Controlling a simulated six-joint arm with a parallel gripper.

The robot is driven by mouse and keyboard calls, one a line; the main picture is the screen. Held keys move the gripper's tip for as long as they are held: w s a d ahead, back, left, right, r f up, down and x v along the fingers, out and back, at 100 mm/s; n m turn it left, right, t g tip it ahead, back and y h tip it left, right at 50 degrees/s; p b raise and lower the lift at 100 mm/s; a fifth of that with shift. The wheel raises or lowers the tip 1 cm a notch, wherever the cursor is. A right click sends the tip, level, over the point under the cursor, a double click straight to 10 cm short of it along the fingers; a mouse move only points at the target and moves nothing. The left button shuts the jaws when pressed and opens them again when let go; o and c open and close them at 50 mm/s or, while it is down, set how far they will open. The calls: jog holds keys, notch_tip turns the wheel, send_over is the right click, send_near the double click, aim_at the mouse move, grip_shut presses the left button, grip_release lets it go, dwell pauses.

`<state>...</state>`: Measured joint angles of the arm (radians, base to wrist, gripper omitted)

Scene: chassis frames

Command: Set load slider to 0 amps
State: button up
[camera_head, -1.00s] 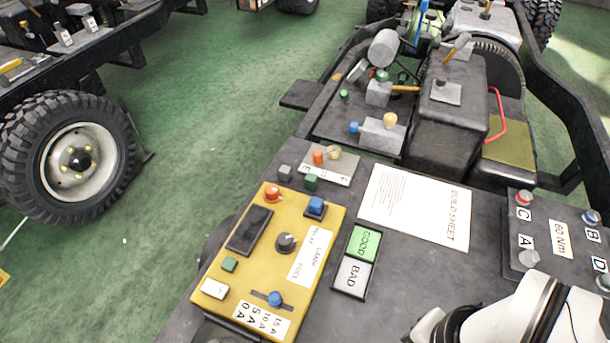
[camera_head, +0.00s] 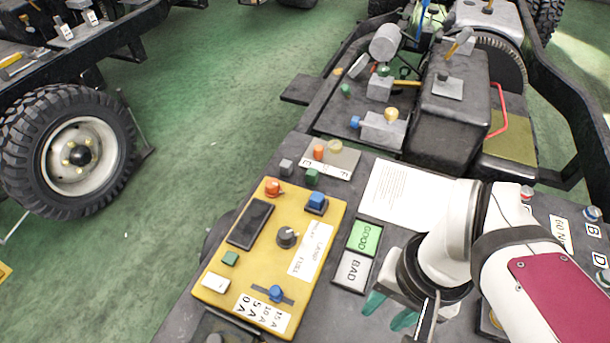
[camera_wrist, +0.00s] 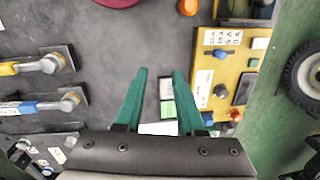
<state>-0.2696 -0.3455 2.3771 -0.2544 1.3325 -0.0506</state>
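The load slider has a blue knob (camera_head: 276,293) in a dark slot on the yellow panel (camera_head: 214,264). The knob stands between the slot's ends, away from the left end beside the 0 A label (camera_head: 245,303). The knob also shows in the wrist view (camera_wrist: 220,53), near the upper right. My gripper (camera_head: 384,318) is low over the dark bench, right of the yellow panel and apart from it. In the wrist view its teal fingers (camera_wrist: 161,74) are spread with nothing between the tips.
GOOD/BAD tiles (camera_head: 352,270) lie between panel and gripper. The build sheet (camera_head: 392,195) is partly hidden by my arm.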

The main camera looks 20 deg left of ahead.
jog(key=o, duration=0.3)
jog(key=w+a+n, duration=0.1)
jog(key=a+n, duration=0.1)
jog(key=a, duration=0.2)
jog(key=w+a+n, duration=0.1)
jog(key=a+n, duration=0.1)
jog(key=a, duration=0.2)
jog(key=w+a+n, duration=0.1)
jog(key=a+n, duration=0.1)
jog(key=a, duration=0.2)
jog(key=shift+w+f+n+h, duration=0.25)
jog(key=shift+f+n+h, duration=0.1)
jog(key=shift+n+h, duration=0.05)
jog(key=n, duration=0.3)
send_over(275, 290)
jog(key=f, duration=0.2)
jog(key=shift+t, duration=0.3)
notch_tip(275, 290, down, 15)
jog(key=shift+f, duration=0.1)
grip_shut()
